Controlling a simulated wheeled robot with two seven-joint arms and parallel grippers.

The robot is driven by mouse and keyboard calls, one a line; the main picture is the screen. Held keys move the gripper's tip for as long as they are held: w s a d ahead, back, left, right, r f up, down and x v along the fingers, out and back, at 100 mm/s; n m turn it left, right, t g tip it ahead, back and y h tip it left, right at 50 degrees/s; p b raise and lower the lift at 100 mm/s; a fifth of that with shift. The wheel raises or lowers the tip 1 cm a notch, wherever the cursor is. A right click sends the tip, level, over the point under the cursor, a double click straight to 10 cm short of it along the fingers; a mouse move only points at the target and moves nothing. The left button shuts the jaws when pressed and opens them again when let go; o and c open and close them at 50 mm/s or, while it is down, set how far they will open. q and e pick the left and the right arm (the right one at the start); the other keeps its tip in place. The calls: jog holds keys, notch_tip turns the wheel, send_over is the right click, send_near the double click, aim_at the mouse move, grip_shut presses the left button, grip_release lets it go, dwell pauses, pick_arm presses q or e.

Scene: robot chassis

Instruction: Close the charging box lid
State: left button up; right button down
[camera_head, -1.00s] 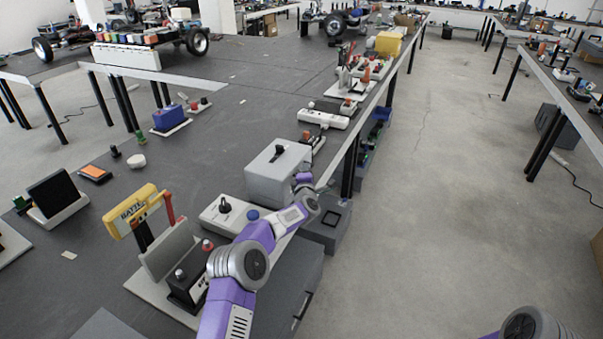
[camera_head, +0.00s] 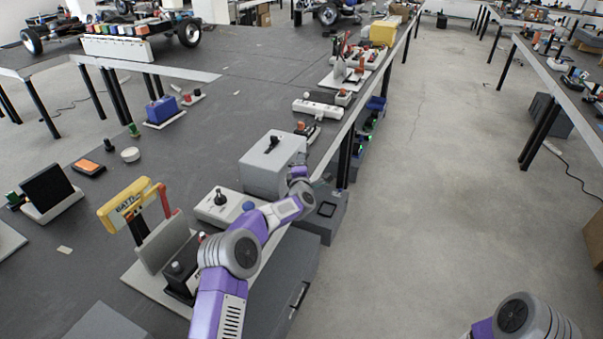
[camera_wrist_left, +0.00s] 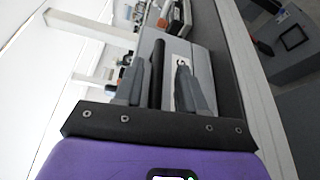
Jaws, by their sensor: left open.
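A grey box (camera_head: 262,176), which looks like the charging box, stands near the right edge of the dark table, with a black handle or switch on top. I cannot tell how its lid stands. My left gripper (camera_head: 298,173) is at the box's right side, close to its upper edge; contact is unclear. In the left wrist view the two fingers of my left gripper (camera_wrist_left: 160,68) are apart, with grey box surface (camera_wrist_left: 204,78) and a dark strip beyond them. Nothing is clearly held. Of my right arm only a link shows at the lower right; its gripper is out of view.
A white base with a black knob (camera_head: 217,206) and a yellow battery tester (camera_head: 130,204) stand nearer me on the table. A white power strip (camera_head: 318,108) lies behind the box. A dark grey bin (camera_head: 325,212) sits below the table edge. The floor at right is open.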

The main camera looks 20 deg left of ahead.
pick_arm(q)
jog(key=v, duration=0.6)
jog(key=shift+s+p, duration=0.2)
jog(key=shift+p, duration=0.2)
jog(key=shift+f, duration=0.1)
jog(key=s+d+f+m+g+h+p, duration=0.2)
jog(key=s+d+f+m+g+h, duration=0.15)
jog(key=s+f+m, duration=0.4)
jog(key=s+d+f+m+g+h+p, duration=0.1)
jog(key=s+d+f+m+g+h, duration=0.3)
jog(key=s+f, duration=0.65)
jog(key=s+d+f+m+g+p, duration=0.1)
jog(key=s+f+m+g, duration=0.1)
jog(key=s, duration=0.8)
jog(key=s+d+f+m+g+p, duration=0.1)
jog(key=s+d+f+m+g, duration=0.1)
jog(key=s, duration=0.7)
jog(key=s+d+f+m+g+p, duration=0.1)
jog(key=s+d+f+m+g, duration=0.1)
jog(key=s, duration=0.8)
jog(key=f+m+g+h, duration=0.1)
jog(key=m+g, duration=0.1)
jog(key=shift+s+f+m+g, duration=0.2)
jog(key=shift+s+m+g, duration=0.15)
